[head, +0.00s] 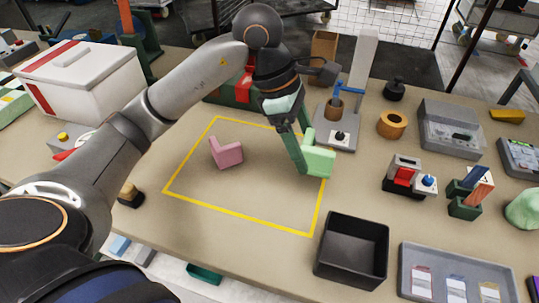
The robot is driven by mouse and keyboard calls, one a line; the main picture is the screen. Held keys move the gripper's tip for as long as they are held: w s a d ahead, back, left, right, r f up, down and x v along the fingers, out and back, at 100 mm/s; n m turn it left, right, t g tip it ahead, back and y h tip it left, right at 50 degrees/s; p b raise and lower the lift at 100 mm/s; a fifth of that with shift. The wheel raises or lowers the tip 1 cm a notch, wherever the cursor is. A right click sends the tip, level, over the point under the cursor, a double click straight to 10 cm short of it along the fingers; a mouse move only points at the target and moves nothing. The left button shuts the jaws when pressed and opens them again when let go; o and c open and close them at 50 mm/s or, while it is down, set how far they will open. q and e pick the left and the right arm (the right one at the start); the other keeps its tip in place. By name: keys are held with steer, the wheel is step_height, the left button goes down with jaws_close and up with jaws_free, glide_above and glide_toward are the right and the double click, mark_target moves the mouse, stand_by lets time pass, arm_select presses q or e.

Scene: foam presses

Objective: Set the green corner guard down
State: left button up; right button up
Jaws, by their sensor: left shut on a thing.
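The green corner guard (320,162) is an L-shaped light green foam piece near the right side of the yellow taped rectangle (246,219). My left gripper (302,158) comes down from above, shut on the green corner guard at its left side. The guard is at or just above the table; I cannot tell whether it touches. A pink corner guard (226,152) lies inside the rectangle to the left, apart from the gripper. My right gripper is not in view.
A black open bin (351,250) stands in front of the rectangle's right corner. A grey tray (458,276) with cards is at the front right. A press with a grey base (338,134) stands just behind the guard. The rectangle's middle and front are clear.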

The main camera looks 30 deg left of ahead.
arm_select(q)
steer(key=a+f, duration=0.2)
steer(key=w+a+f, duration=0.1)
steer(key=a+f, duration=0.1)
steer(key=a, duration=0.1)
steer(key=w+a+f, duration=0.1)
steer(key=a+f, duration=0.1)
steer(key=shift+w+a+f, duration=0.2)
steer(key=shift+w+f, duration=0.05)
steer(key=shift+f, duration=0.05)
steer(key=shift+a+f, duration=0.2)
steer(key=shift+f, duration=0.05)
steer(key=shift+w+a+f, duration=0.1)
steer(key=shift+a+f, duration=0.05)
steer(key=shift+f, duration=0.75)
steer(key=shift+a+f, duration=0.1)
steer(key=shift+f, duration=0.8)
steer(key=shift+f, duration=0.2)
steer(key=o, duration=1.2)
steer(key=shift+r, duration=0.1)
steer(key=shift+o, duration=0.2)
